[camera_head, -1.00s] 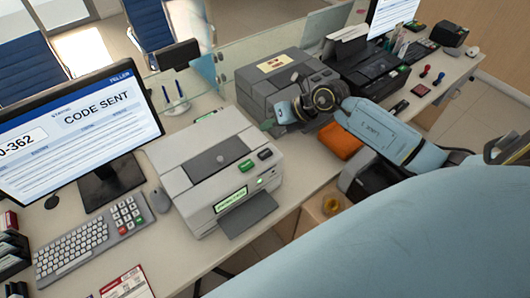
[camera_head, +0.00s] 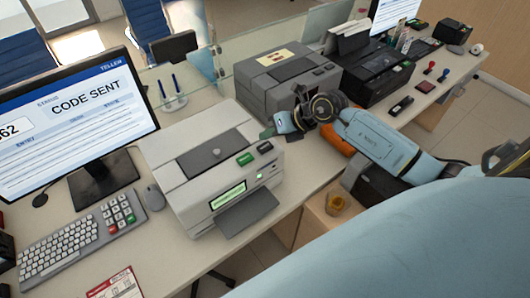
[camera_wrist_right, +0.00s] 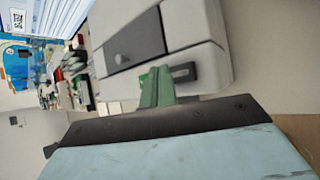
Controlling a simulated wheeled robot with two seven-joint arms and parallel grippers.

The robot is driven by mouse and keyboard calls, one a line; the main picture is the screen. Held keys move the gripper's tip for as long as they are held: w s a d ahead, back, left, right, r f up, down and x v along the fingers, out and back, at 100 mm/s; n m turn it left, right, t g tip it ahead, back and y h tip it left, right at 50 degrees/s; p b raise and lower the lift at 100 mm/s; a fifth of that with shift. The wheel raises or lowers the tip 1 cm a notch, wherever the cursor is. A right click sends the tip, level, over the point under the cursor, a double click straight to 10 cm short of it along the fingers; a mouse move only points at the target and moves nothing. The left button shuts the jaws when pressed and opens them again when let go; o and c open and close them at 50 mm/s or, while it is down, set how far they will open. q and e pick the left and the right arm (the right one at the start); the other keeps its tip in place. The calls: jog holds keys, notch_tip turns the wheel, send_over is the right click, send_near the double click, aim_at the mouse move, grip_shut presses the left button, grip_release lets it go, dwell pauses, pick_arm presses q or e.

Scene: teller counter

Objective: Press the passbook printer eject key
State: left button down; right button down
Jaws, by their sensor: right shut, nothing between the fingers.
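The passbook printer (camera_head: 180,158) is a pale grey box with a lit green display (camera_head: 228,196) and a front tray. A green key (camera_head: 245,159) and a black key (camera_head: 265,147) sit on its top right part. Their labels are too small to read. My right gripper (camera_head: 268,132) is shut and empty, just beyond the printer's right side near the black key. My left gripper is not in view.
A glass panel runs along the counter's back.

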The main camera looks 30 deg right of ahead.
aim_at(265, 148)
jog(key=shift+f+b, duration=0.3)
jog(key=shift+f, duration=0.55)
jog(key=shift+f, duration=0.1)
dwell(1.3)
jog(key=shift+f, duration=0.3)
